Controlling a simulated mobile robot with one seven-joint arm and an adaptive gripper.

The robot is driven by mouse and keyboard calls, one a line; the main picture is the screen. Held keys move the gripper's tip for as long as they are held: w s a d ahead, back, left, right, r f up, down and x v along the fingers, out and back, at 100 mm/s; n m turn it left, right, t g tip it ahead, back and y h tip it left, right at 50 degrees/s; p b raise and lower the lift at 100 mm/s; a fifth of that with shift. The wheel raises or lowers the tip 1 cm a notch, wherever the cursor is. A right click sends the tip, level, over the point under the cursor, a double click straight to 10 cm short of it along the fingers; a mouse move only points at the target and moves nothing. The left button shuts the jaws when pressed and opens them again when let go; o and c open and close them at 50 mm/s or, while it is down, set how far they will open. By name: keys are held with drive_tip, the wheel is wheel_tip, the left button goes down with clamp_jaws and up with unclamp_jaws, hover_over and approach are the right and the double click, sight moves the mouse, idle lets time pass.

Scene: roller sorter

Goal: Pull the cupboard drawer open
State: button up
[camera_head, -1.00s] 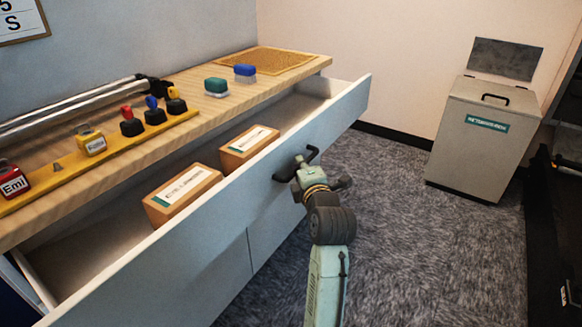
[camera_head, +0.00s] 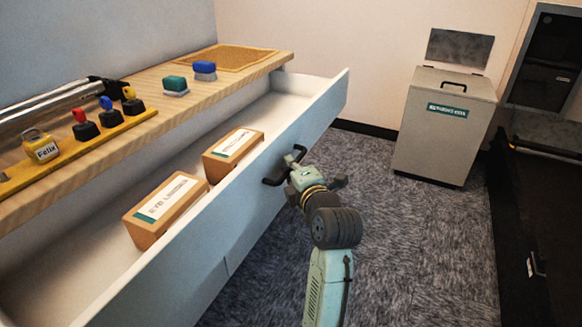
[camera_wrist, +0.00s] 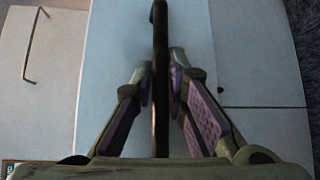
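The cupboard drawer (camera_head: 255,185) stands well out from under the wooden top, its pale front long and slanting across the head view. Its dark bar handle (camera_head: 272,181) is on the front's outer face, partly hidden by my gripper (camera_head: 293,163). In the wrist view the handle (camera_wrist: 160,100) runs upright between the two fingers of my gripper (camera_wrist: 161,63), which are closed in around it. The pale drawer front (camera_wrist: 120,50) fills the middle of that view. Two brown labelled boxes, a nearer one (camera_head: 160,207) and a farther one (camera_head: 232,148), lie inside the drawer.
A grey lidded bin (camera_head: 443,130) stands by the back wall. Carpet (camera_head: 400,250) is clear right of my arm.

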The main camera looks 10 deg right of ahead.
drive_tip(key=o, duration=0.3)
drive_tip(key=shift+o, duration=0.2)
drive_tip(key=s+d+r, duration=0.1)
drive_tip(key=s, duration=0.6)
drive_tip(key=shift+s, duration=0.2)
